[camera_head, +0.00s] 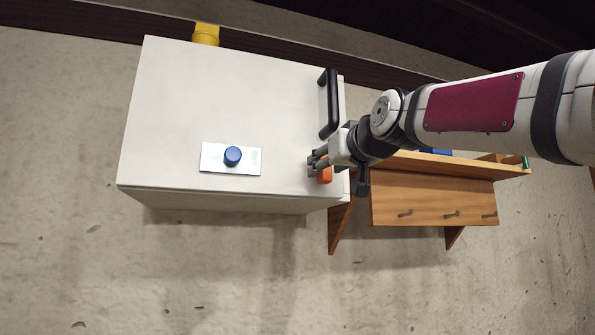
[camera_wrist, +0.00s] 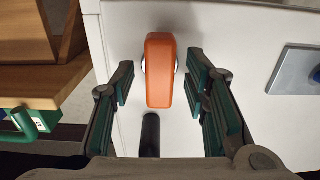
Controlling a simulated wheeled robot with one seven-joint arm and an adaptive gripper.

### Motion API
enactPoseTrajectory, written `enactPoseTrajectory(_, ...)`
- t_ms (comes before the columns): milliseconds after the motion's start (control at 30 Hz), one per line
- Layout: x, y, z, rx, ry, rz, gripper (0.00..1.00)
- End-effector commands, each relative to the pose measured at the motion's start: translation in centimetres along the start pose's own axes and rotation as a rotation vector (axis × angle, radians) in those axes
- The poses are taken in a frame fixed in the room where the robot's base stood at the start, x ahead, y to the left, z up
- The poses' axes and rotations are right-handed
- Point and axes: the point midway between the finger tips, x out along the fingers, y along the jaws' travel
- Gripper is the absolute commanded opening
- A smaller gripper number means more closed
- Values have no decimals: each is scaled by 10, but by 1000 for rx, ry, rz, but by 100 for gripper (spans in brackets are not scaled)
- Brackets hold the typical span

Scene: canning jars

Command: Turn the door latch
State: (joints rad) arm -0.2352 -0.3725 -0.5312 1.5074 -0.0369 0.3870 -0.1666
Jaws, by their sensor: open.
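The door latch (camera_wrist: 159,72) is an orange rounded bar on the white cabinet door (camera_head: 225,100), near its right edge in the head view. In the wrist view it points lengthwise between my fingers. My gripper (camera_wrist: 164,95) is open, with one green-padded finger on each side of the latch and visible gaps to both. In the head view my gripper (camera_head: 318,164) is at the latch (camera_head: 325,175) and hides part of it. A black door handle (camera_head: 328,104) stands above it. I cannot tell how far the fingers reach past the latch's face.
A blue knob (camera_head: 232,155) on a pale plate sits left of the latch. A wooden shelf with hooks (camera_head: 435,195) hangs right of the cabinet, close under my arm. A yellow object (camera_head: 206,34) shows at the cabinet's far edge. The wall left of the cabinet is clear.

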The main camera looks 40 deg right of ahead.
Motion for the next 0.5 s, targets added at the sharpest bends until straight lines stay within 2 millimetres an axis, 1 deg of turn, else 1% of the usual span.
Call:
enactPoseTrajectory(167, -27, 2, -1, 2, 4, 3, 42)
enactPoseTrajectory(400, -77, 2, -1, 1, 3, 2, 42)
enactPoseTrajectory(500, -93, 1, 0, 0, 3, 2, 42)
